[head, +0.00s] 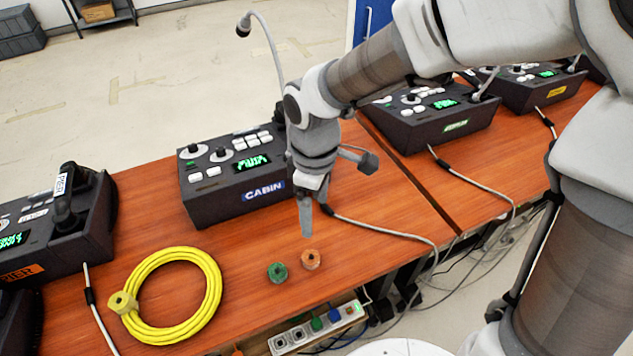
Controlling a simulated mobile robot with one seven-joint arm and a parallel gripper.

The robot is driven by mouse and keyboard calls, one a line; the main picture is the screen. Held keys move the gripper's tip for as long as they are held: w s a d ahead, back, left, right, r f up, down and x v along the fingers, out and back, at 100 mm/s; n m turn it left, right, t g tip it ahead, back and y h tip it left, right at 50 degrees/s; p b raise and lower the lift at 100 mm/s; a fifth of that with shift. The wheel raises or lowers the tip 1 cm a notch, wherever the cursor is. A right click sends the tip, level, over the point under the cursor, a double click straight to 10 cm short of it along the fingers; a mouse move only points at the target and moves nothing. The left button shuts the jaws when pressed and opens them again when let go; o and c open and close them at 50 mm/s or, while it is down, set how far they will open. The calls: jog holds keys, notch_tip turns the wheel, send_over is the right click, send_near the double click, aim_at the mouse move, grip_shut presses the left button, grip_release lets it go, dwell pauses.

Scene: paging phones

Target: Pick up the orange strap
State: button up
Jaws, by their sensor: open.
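The orange strap (310,260) is a small rolled coil lying on the wooden table near its front edge. A similar green coil (278,272) lies just to its left, close beside it. My gripper (306,222) points down above and slightly behind the orange strap, with a visible gap between them. It is open with nothing seen between its fingers; one finger largely hides the other.
A console labelled CABIN (232,170) with a gooseneck microphone stands behind my gripper. A yellow hose coil (152,330) lies to the left. A grey cable (385,229) runs across the table at right. A power strip (318,328) sits below the front edge.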

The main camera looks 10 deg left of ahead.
jog(key=b, duration=0.4)
send_over(311, 257)
jog(key=f, duration=0.7)
jog(key=d+f, duration=0.1)
jog(key=f, duration=0.3)
jog(key=shift+f, duration=0.35)
jog(key=f+b, duration=0.1)
jog(key=f, duration=0.1)
jog(key=a+f+b, duration=0.1)
jog(key=f, duration=0.1)
jog(key=shift+f, duration=0.1)
jog(key=shift+f+b, duration=0.3)
jog(key=shift+f, duration=0.2)
grip_shut()
jog(key=shift+r, duration=0.15)
